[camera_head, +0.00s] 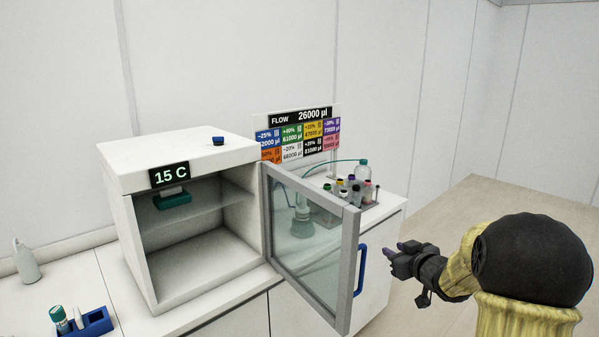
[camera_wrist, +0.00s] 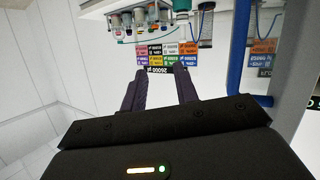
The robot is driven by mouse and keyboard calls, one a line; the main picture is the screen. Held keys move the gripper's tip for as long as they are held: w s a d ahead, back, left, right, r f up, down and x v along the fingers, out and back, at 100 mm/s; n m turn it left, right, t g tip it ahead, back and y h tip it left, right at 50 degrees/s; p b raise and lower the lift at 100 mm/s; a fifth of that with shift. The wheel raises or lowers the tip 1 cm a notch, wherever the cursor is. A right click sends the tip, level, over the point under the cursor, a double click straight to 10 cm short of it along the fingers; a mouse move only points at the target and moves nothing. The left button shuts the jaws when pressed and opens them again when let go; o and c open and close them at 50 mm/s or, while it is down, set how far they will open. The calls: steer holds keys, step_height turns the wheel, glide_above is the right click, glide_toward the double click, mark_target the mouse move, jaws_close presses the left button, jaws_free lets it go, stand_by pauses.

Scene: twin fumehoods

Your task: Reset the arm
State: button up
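My arm (camera_head: 515,265) reaches in from the right of the head view. My gripper (camera_head: 402,249) is held in the air to the right of the open glass door and its blue handle (camera_head: 361,270), apart from both. In the wrist view my gripper (camera_wrist: 160,72) shows two dark fingers spread apart with nothing between them. That view is upside down, and the blue handle (camera_wrist: 240,50) runs along its right side.
The white cabinet (camera_head: 120,165) reads 15 C, with a teal item (camera_head: 173,198) on its shelf. The glass door (camera_head: 310,240) stands open toward me. Behind it are bottles (camera_head: 362,170) and a colored sign (camera_head: 300,135). A blue rack (camera_head: 95,322) is lower left. Floor at right is clear.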

steer(key=s+a+f+m+g+h, duration=0.1)
steer(key=s+a+f+g, duration=0.2)
steer(key=s, duration=0.7)
steer(key=s+a+f+m+g+h+p, duration=0.1)
steer(key=s+a+f+m+g, duration=0.1)
steer(key=s, duration=0.8)
steer(key=s+a+f+m+g+h, duration=0.1)
steer(key=s+a+f+g, duration=0.3)
steer(key=s, duration=0.6)
steer(key=g, duration=0.2)
steer(key=shift+s+a+m+g+h+p, duration=0.3)
steer(key=shift+s+p, duration=0.05)
steer(key=shift+w+d+f, duration=0.1)
steer(key=shift+w+d, duration=0.05)
